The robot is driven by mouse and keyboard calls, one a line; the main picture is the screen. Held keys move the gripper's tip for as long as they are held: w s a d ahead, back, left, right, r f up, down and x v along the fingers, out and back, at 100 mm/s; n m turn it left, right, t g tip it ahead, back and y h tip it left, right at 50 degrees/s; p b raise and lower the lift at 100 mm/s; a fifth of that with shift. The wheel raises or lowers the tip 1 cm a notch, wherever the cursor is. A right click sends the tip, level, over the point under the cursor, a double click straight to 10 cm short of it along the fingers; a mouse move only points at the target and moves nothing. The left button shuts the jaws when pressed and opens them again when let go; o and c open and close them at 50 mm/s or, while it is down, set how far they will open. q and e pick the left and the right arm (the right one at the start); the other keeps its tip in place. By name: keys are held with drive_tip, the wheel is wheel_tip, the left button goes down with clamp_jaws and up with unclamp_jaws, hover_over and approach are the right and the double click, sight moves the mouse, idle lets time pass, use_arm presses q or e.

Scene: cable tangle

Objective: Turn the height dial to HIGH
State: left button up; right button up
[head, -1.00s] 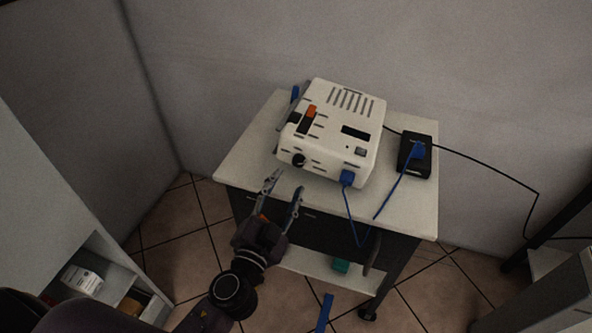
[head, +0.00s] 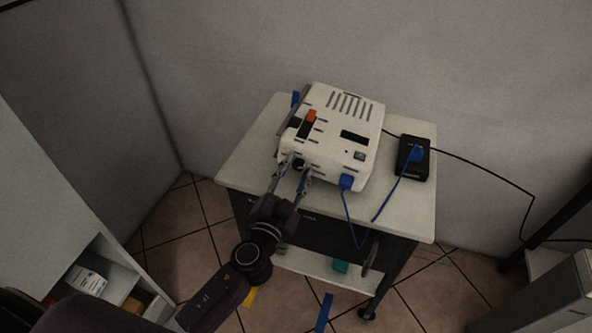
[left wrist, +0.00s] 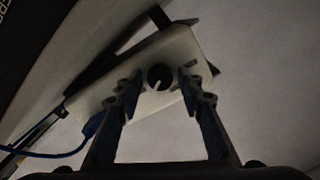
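The white device (head: 350,108) sits on a small cart. Its black round dial (head: 298,164) is on the front face at the lower left. In the left wrist view the dial (left wrist: 159,76) shows a pale pointer line; no HIGH marking is readable. My left gripper (head: 296,168) is at the device's front, its fingers open on either side of the dial. In the left wrist view the left gripper's fingertips (left wrist: 158,86) stand apart with the dial between them, and gaps show on both sides. My right gripper is not in view.
A black box (head: 414,158) with a blue cable lies on the cart top (head: 405,212) to the right. A blue cable hangs from a blue plug (head: 346,182) beside the dial's face. A grey shelf unit (head: 60,215) stands at the left.

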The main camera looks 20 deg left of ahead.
use_arm(q)
clamp_jaws()
drive_tip(key=shift+m, duration=1.4)
drive_tip(key=shift+f, duration=0.1)
drive_tip(key=shift+o, duration=1.4)
unclamp_jaws()
drive_tip(key=shift+s, duration=0.15)
drive_tip(key=s, duration=1.1)
drive_tip(key=shift+s+a, duration=0.25)
drive_tip(key=shift+s, duration=0.15)
